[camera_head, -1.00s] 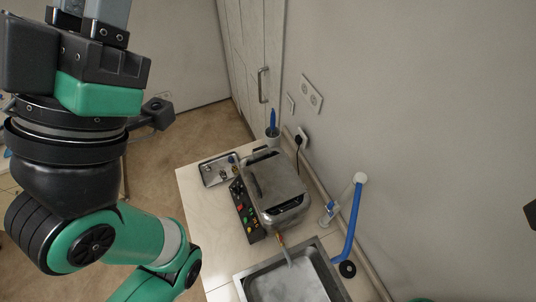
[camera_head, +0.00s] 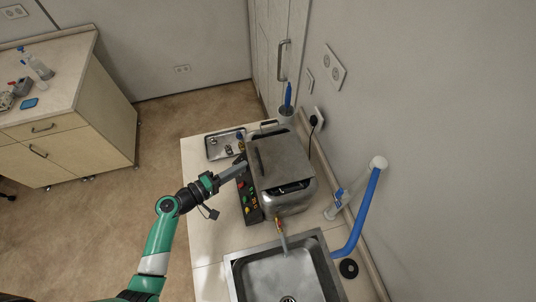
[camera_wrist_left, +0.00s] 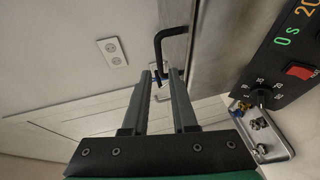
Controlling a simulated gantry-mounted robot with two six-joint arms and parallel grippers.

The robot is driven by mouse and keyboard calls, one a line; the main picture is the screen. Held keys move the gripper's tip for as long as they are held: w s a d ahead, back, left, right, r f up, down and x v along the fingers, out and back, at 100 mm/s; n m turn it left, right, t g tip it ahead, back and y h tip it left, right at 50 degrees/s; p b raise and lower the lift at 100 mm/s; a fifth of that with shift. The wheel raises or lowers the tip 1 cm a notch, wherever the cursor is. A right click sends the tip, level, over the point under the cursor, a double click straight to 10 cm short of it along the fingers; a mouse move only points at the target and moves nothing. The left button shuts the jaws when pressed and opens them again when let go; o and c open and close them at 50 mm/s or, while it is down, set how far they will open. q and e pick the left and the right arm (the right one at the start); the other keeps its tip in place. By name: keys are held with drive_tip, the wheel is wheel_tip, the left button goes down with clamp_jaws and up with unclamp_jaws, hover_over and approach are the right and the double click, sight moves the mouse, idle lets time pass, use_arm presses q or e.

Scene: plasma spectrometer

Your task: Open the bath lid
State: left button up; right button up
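The bath is a steel box (camera_head: 292,203) on the counter, with a flat grey lid (camera_head: 287,160) lying over its top. A dark bar handle (camera_head: 258,156) runs along the lid's left edge. My left gripper (camera_head: 243,168) reaches in from the left, with its tips close to this handle. In the left wrist view the two fingers (camera_wrist_left: 160,74) are apart, and one end of the black handle (camera_wrist_left: 172,34) shows at the gap between their tips. I cannot tell whether they touch it. My right gripper is out of view.
A control panel (camera_head: 249,197) with coloured buttons lies just left of the bath. A small metal tray (camera_head: 225,143) lies behind it. A sink (camera_head: 283,278) is in front, with a blue pipe (camera_head: 359,220) at right. The wall stands close on the right.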

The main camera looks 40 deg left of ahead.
sight(266, 158)
use_arm(q)
drive_tip(key=x, duration=1.1)
drive_tip(key=shift+w+b, duration=0.1)
drive_tip(key=shift+b, duration=0.2)
drive_tip(key=shift+c, duration=0.3)
clamp_jaws()
idle(0.4)
